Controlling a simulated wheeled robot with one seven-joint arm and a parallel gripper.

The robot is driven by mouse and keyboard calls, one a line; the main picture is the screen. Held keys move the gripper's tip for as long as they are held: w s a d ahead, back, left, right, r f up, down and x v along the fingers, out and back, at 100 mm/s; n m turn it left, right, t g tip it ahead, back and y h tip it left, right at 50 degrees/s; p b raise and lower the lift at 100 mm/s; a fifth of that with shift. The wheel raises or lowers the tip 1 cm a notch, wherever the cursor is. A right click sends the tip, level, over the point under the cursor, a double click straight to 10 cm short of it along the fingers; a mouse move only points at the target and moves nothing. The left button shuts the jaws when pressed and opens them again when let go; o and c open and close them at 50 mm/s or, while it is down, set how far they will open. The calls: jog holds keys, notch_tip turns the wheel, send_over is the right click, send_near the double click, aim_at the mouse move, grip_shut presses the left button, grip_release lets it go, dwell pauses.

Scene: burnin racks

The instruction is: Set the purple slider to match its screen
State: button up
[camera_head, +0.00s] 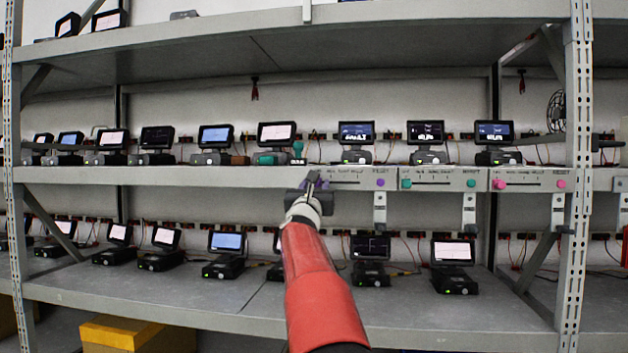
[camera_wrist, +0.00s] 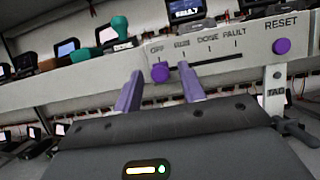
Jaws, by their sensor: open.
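The purple slider knob (camera_wrist: 160,73) sits at the left end of its dark slot (camera_wrist: 205,62), below the OFF label. In the head view my gripper (camera_head: 316,182) is at the left end of the purple panel (camera_head: 350,174) and covers the knob. The screen (camera_head: 356,132) above shows large white letters, cut off in the wrist view (camera_wrist: 186,8), that seem to read FAULT.
A purple RESET button (camera_wrist: 281,46) is at the panel's right end, with a tag hanging below. To the right are panels with a teal slider (camera_head: 407,183) and a pink slider (camera_head: 498,184). A teal object (camera_head: 298,150) stands on the shelf above my gripper.

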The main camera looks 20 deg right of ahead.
jog(key=shift+w+d+r, duration=0.1)
jog(key=shift+w+d, duration=0.05)
jog(key=shift+w, duration=0.05)
grip_shut()
dwell(0.3)
jog(key=b, duration=0.7)
send_near(359, 179)
jog(key=x, duration=0.5)
jog(key=shift+w, duration=0.3)
jog(key=shift+s+r, duration=0.15)
